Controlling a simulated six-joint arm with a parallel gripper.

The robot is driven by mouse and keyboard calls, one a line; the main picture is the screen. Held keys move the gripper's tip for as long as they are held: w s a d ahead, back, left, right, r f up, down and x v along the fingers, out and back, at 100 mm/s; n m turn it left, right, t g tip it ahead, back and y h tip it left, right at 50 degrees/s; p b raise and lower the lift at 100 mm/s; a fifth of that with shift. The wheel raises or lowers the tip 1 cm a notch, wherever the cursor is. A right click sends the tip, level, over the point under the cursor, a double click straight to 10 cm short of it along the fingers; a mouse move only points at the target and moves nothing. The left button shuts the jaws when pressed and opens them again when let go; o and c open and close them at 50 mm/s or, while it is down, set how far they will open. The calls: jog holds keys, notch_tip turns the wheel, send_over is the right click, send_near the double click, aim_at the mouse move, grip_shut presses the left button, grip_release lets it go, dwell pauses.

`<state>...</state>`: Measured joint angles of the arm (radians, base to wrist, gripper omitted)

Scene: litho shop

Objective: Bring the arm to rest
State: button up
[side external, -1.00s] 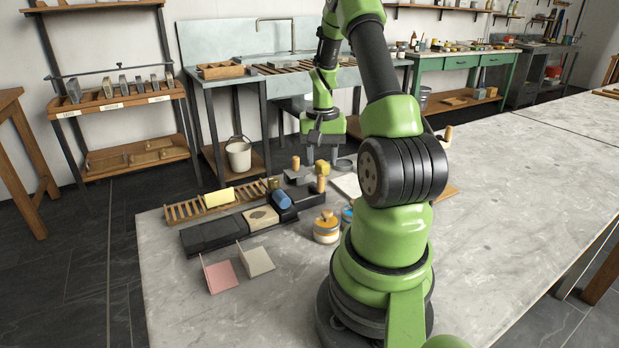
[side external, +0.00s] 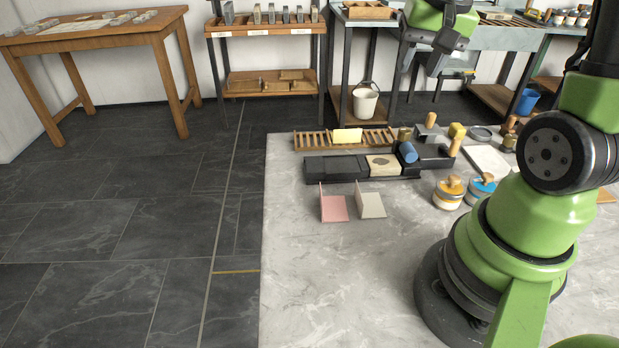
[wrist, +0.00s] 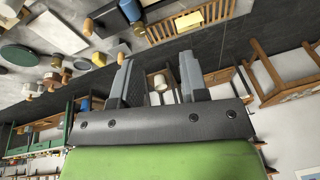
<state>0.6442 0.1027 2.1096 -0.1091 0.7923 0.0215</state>
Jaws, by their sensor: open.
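My gripper (side external: 420,60) is raised high at the top of the side external view, well above the stone-topped table (side external: 330,285). In the wrist view its two dark fingers (wrist: 156,60) stand apart with nothing held between them; the floor and a distant bucket show through the gap. My arm's upper links run out of the side external view at the top right, so its full pose is hidden.
Shelving (side external: 265,85) and a wooden table (side external: 110,38) stand behind. The table's front left is clear.

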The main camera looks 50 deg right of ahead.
jog(key=s+a+r+n+t+y, duration=0.1)
jog(key=s+a+r+n+t, duration=0.1)
jog(key=a, duration=0.7)
jog(key=s+a+r+n+t+y, duration=0.2)
jog(key=s+a+r+n, duration=0.2)
jog(key=a, duration=0.5)
jog(key=shift+s+r+n, duration=0.4)
jog(key=shift+s+r, duration=0.05)
jog(key=shift+s, duration=0.45)
